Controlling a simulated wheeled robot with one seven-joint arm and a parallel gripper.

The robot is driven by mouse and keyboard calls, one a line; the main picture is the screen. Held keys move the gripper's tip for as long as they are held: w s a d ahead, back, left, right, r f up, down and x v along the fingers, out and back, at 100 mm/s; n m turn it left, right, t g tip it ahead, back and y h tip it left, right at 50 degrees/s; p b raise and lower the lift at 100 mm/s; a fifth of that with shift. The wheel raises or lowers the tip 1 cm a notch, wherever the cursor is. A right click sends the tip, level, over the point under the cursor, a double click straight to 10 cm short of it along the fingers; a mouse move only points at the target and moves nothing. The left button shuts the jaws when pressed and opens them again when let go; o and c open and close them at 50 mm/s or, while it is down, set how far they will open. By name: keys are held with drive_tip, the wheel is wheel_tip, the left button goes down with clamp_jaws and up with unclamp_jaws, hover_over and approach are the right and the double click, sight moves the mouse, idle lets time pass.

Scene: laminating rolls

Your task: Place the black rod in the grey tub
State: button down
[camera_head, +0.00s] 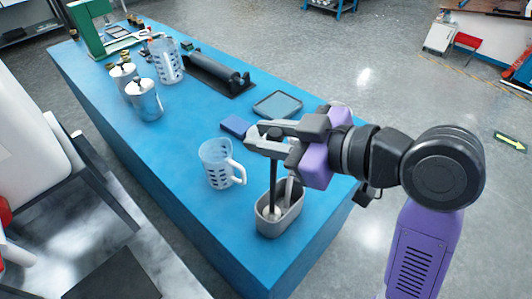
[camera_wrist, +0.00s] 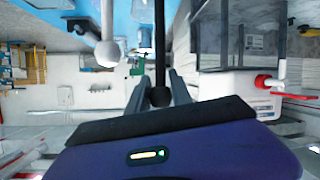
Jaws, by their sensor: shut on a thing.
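My gripper (camera_head: 266,141) is shut on the upper end of the black rod (camera_head: 272,180), above the front end of the blue table. The rod hangs close to upright. Its lower end reaches down inside the outline of the grey tub (camera_head: 287,223); whether it touches the bottom is hidden. In the wrist view the black rod (camera_wrist: 160,45) runs away from between my fingers (camera_wrist: 158,88), with a dark knob at its near end. The tub holds other light grey, thin items, partly hidden.
A clear measuring jug (camera_head: 216,166) stands just left of the tub. A blue box (camera_head: 235,126) and a grey tray (camera_head: 278,104) lie behind my gripper. A black roller (camera_head: 218,73), metal cans (camera_head: 146,101) and another jug (camera_head: 166,62) stand farther back. The table's front left is clear.

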drive_tip(key=shift+f, duration=2.4)
drive_tip(key=shift+f, duration=0.15)
drive_tip(key=c, duration=1.4)
unclamp_jaws()
drive_tip(key=shift+c, duration=0.2)
drive_tip(key=v, duration=1.2)
drive_tip(key=shift+r+b, duration=0.25)
drive_tip(key=shift+b, duration=0.15)
